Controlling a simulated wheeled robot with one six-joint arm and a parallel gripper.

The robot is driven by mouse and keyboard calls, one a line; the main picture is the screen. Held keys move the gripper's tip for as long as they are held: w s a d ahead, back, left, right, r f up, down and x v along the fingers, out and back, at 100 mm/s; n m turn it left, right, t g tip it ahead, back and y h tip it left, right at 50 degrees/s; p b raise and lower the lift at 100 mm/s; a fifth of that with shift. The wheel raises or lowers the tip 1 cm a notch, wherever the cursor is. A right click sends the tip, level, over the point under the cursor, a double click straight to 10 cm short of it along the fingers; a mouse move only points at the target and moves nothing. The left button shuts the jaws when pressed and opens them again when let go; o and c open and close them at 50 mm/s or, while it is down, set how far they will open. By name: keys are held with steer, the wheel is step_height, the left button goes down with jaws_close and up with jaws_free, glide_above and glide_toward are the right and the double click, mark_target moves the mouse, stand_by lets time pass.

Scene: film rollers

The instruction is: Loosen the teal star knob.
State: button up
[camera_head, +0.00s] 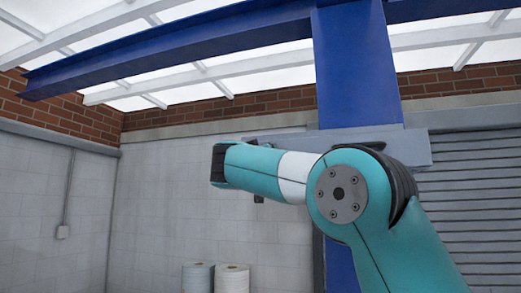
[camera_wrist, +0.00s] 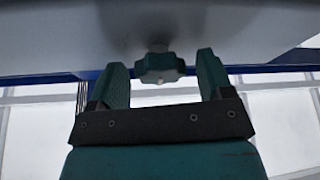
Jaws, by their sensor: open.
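The teal star knob (camera_wrist: 158,66) shows in the wrist view, on a short stem against a grey surface (camera_wrist: 60,35). My gripper (camera_wrist: 163,75) is open, with one finger on each side of the knob. The fingertips reach about level with the knob, and gaps show between it and both fingers. I cannot tell how far apart they are in depth. In the head view my arm hides the gripper, and I cannot make out the knob there.
A blue column (camera_head: 358,70) rises behind my arm, with a grey horizontal beam (camera_head: 415,147) across it. Two rolls, one grey-blue (camera_head: 197,278) and one white (camera_head: 232,279), stand low at the back. A slatted shutter (camera_head: 470,200) is at the right. The left side looks clear.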

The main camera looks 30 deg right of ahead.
steer(key=c, duration=0.9)
steer(key=shift+n+y, duration=0.4)
steer(key=shift+n, duration=0.1)
steer(key=n+y+p, duration=0.2)
steer(key=n+p, duration=0.1)
steer(key=n, duration=0.3)
steer(key=n+y+p, duration=0.2)
steer(key=n+p, duration=0.2)
steer(key=n, duration=0.3)
steer(key=n+y+p, duration=0.3)
steer(key=n+p, duration=0.1)
steer(key=n, duration=0.3)
steer(key=shift+r, duration=0.25)
steer(key=shift+f+n+g+p, duration=0.1)
steer(key=shift+n+g+p, duration=0.2)
steer(key=shift+p, duration=0.05)
